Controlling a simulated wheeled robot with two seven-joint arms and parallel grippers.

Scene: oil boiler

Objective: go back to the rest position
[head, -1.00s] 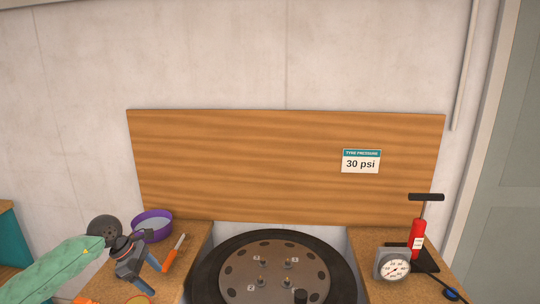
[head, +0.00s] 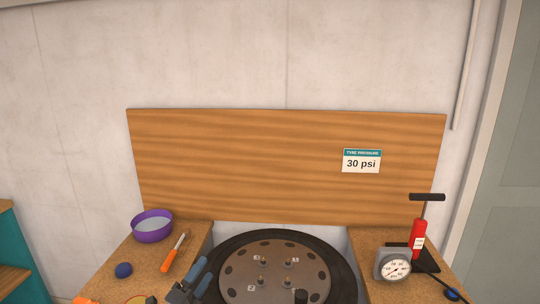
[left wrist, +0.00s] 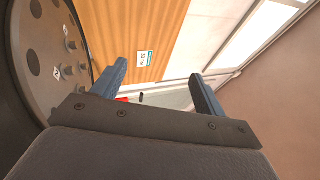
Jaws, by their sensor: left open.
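My left gripper (head: 201,272) shows at the bottom of the head view, beside the left edge of the wheel (head: 275,270) and to the right of an orange-handled tool. Its two blue-grey fingers are apart. In the left wrist view the gripper (left wrist: 160,82) is open, with nothing between the fingertips; the wheel disc (left wrist: 45,60) lies to its left. My right gripper is not in view.
On the left bench top are a purple bowl (head: 152,228), the orange-handled tool (head: 171,260) and a blue ball (head: 123,270). On the right are a gauge (head: 393,265) and a red pump (head: 417,240). A wooden board (head: 250,165) stands behind.

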